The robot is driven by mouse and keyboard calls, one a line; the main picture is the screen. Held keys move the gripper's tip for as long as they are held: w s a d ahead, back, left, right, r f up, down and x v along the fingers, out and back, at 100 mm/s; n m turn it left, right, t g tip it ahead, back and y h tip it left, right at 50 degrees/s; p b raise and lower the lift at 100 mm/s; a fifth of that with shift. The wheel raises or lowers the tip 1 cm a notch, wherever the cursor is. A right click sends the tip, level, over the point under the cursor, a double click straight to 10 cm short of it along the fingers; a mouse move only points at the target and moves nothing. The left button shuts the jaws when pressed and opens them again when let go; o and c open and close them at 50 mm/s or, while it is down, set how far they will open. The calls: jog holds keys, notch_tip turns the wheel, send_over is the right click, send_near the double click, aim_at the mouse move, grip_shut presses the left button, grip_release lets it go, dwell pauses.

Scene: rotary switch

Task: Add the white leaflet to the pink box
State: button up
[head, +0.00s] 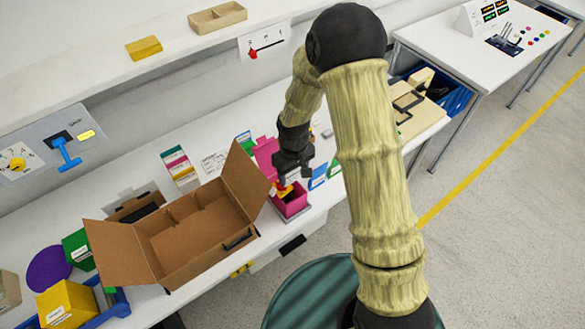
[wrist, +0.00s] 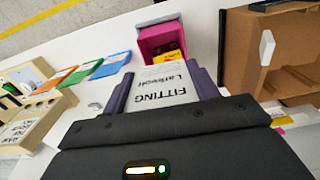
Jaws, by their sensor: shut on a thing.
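My gripper (wrist: 160,76) is shut on the white leaflet (wrist: 168,92), which reads "FITTING" and lies between the two fingers in the wrist view. The pink box (wrist: 158,36) is open just beyond the leaflet's far end. A yellow and dark thing (wrist: 168,50) shows inside the box. In the head view my gripper (head: 287,180) is over the pink box (head: 291,205), its pink lid (head: 265,153) standing up behind.
An open brown carton (head: 195,240) stands close left of the pink box; its wall also shows in the wrist view (wrist: 240,50). Upright cards (head: 178,165) stand behind on the white bench.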

aim_at(293, 180)
jog(key=shift+s+a, duration=0.15)
jog(key=shift+s, duration=0.05)
jog(key=shift+w+f, duration=0.1)
jog(key=shift+w, duration=0.15)
jog(key=shift+s+f+b, duration=0.25)
jog(key=shift+f+b, duration=0.45)
jog(key=shift+f, duration=0.05)
notch_tip(293, 180, down, 2)
jog(key=shift+w+f+b, duration=0.1)
jog(key=shift+w+b, duration=0.05)
jog(key=shift+b, duration=0.6)
jog(key=shift+f+b, duration=0.5)
jog(key=shift+f, duration=0.05)
jog(key=shift+f+b, duration=0.95)
jog(key=shift+f, duration=0.5)
jog(key=o, duration=1)
